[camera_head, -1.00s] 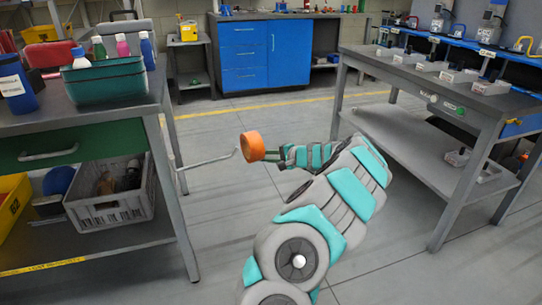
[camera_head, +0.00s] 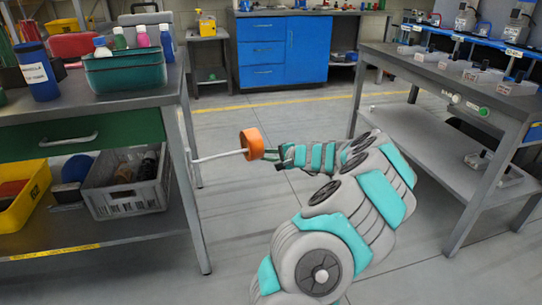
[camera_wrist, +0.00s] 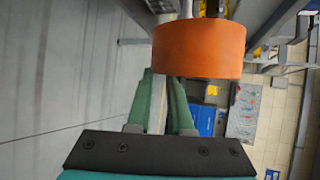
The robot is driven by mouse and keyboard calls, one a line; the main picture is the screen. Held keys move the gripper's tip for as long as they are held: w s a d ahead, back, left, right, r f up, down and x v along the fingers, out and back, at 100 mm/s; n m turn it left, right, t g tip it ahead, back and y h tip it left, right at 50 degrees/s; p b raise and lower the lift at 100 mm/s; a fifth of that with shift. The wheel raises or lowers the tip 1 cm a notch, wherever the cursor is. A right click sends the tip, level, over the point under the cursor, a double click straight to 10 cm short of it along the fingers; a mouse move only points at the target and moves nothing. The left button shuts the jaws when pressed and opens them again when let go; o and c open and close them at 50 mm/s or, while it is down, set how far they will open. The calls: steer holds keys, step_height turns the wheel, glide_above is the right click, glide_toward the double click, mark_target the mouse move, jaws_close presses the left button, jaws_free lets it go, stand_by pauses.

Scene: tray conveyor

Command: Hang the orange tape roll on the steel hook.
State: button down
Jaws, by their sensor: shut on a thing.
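The orange tape roll (camera_head: 252,143) is held upright in the gap beside the left bench, its open side facing left. In the wrist view the roll (camera_wrist: 198,50) stands just past the fingertips. My gripper (camera_head: 270,155) is shut on the roll's wall, reaching it from the right; its green fingers also show in the wrist view (camera_wrist: 160,76). The steel hook (camera_head: 215,156) is a thin rod sticking out to the right from the bench's side. Its free end meets the roll at its left opening; I cannot tell whether the tip is inside the ring.
The left bench (camera_head: 100,110) carries a teal bin (camera_head: 125,73) with bottles and a dark blue bottle (camera_head: 39,75). A grey crate (camera_head: 127,200) sits on its lower shelf. A grey workbench (camera_head: 450,82) stands at right. The floor between is clear.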

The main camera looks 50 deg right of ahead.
steer(key=shift+w+a+f+b, duration=0.1)
steer(key=shift+w+a+b, duration=0.2)
steer(key=shift+a, duration=0.55)
steer(key=shift+w+a+r+b, duration=0.1)
steer(key=shift+w+a+b, duration=0.2)
steer(key=shift+a, duration=0.55)
steer(key=shift+w+a+f+b, duration=0.15)
steer(key=shift+w+a, duration=0.25)
steer(key=shift+a, duration=0.45)
steer(key=shift+d+f+b, duration=0.1)
steer(key=shift+f+b, duration=1.25)
steer(key=shift+f, duration=0.2)
steer(key=c, duration=0.7)
jaws_free()
steer(key=shift+c, duration=0.2)
steer(key=shift+s, duration=0.1)
glide_toward(253, 159)
steer(key=w+f, duration=0.1)
steer(key=f, duration=0.1)
steer(key=w+f, duration=0.1)
steer(key=f, duration=0.1)
steer(key=shift+w, duration=0.2)
